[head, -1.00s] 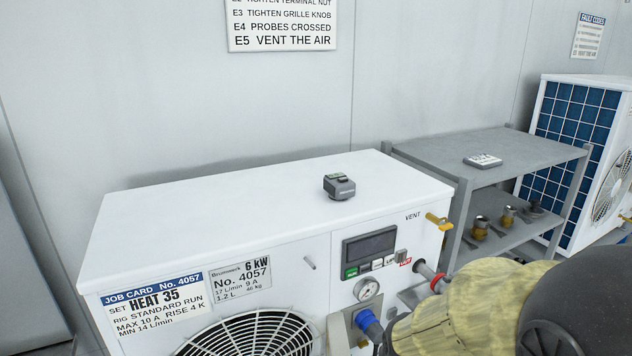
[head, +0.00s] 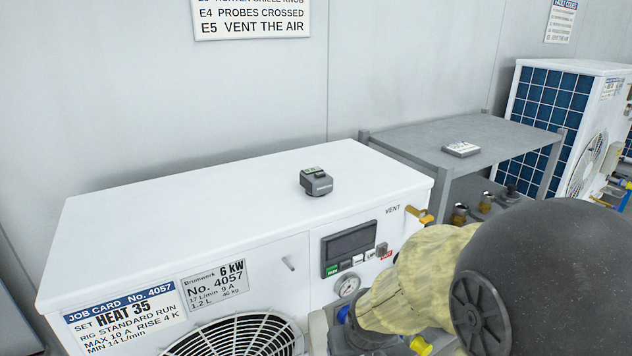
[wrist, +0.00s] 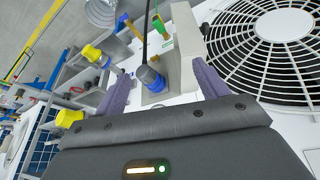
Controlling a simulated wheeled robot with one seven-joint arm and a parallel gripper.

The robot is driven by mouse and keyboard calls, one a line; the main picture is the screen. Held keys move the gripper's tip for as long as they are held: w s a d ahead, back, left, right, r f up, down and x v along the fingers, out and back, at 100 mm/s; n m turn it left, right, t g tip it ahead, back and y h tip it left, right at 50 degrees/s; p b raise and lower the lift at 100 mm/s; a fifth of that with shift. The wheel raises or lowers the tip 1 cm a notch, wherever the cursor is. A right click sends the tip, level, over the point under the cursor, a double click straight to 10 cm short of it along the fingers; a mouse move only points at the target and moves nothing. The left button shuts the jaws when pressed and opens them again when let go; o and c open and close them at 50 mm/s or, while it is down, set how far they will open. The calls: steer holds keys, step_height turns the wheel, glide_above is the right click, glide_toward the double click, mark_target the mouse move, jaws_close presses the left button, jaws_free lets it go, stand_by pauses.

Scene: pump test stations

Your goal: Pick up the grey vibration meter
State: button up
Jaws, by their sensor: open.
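The grey vibration meter (head: 316,181) is a small dark grey box with a pale greenish face on top. It sits on the flat white top of the heat pump unit (head: 200,195), near the right-hand part of the top. My gripper shows in the wrist view (wrist: 160,72) with its two purple fingers spread apart and nothing held between them. It is in front of the unit, near the fan grille and the blue hose fitting (wrist: 150,78), lower than the meter. The meter is not in the wrist view. In the head view my arm covers the unit's lower right front.
A grey shelf (head: 470,140) stands right of the unit, with a small white-faced device (head: 461,149) on top and brass fittings below. A yellow-handled vent valve (head: 420,214) sticks out at the unit's right end. A second unit (head: 560,115) stands beyond. The white top around the meter is clear.

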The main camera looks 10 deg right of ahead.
steer(key=w+d+r+n+t+p, duration=0.1)
steer(key=w+d+r+t+p, duration=0.1)
steer(key=w+r+t, duration=0.4)
steer(key=w+d+r+t+p, duration=0.1)
steer(key=w+d+r+p, duration=0.25)
steer(key=r, duration=0.35)
step_height(320, 180, up, 12)
steer(key=a+n+t+y+p, duration=0.2)
steer(key=t+y, duration=0.3)
steer(key=shift+w+n+y+p, duration=0.25)
steer(key=shift+n+y+p, duration=0.05)
steer(key=shift+y+p, duration=0.1)
steer(key=shift+w+d+r, duration=0.1)
steer(key=shift+w, duration=0.05)
